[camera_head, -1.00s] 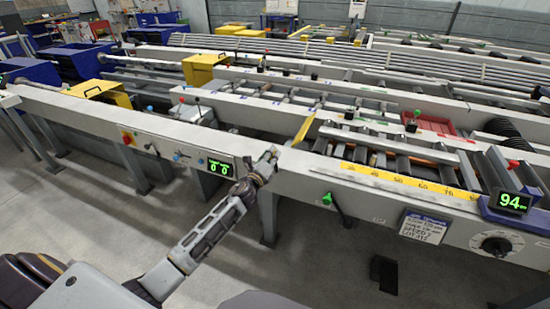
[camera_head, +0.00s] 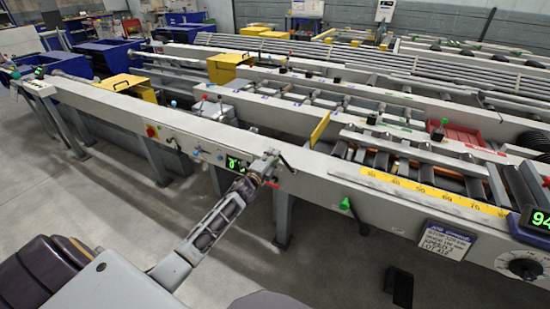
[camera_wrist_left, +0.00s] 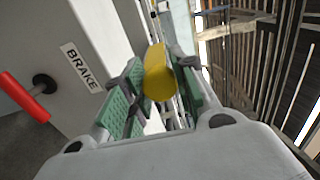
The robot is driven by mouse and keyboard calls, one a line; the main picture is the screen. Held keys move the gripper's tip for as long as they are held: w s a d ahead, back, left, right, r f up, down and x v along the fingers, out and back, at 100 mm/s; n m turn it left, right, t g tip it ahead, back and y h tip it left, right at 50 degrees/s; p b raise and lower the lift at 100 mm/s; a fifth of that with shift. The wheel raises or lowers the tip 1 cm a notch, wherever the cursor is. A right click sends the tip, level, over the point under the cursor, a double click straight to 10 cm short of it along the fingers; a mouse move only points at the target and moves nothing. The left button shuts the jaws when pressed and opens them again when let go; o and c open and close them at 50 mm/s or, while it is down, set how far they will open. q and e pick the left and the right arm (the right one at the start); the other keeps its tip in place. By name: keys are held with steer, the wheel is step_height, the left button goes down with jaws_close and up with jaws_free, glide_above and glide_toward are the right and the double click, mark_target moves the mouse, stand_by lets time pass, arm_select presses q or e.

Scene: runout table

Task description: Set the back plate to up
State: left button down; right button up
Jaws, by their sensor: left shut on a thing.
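My left gripper (camera_head: 268,162) is at the front face of the table, just right of the green-digit display. In the left wrist view its green-padded fingers (camera_wrist_left: 150,85) are closed around a yellow rounded grip (camera_wrist_left: 158,72). In the head view this grip is hidden by the gripper. A yellow plate (camera_head: 320,128) stands tilted across the table's rail, right of and beyond the gripper, apart from it. I cannot tell from these frames how the grip is joined to the plate. My right gripper is not in view.
A red handle (camera_wrist_left: 25,98) beside a BRAKE label (camera_wrist_left: 81,67) is close to the left of the gripper in the wrist view. A green-knobbed lever (camera_head: 346,204) and a job notice (camera_head: 446,241) are further right. The grey floor in front is mostly clear.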

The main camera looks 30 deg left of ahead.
arm_select(q)
steer(key=shift+a, duration=0.1)
steer(key=c, duration=1.4)
jaws_free()
steer(key=shift+f, duration=0.1)
steer(key=o, duration=0.3)
steer(key=shift+s, duration=6.05)
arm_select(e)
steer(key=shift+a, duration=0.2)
arm_select(q)
steer(key=shift+n, duration=0.4)
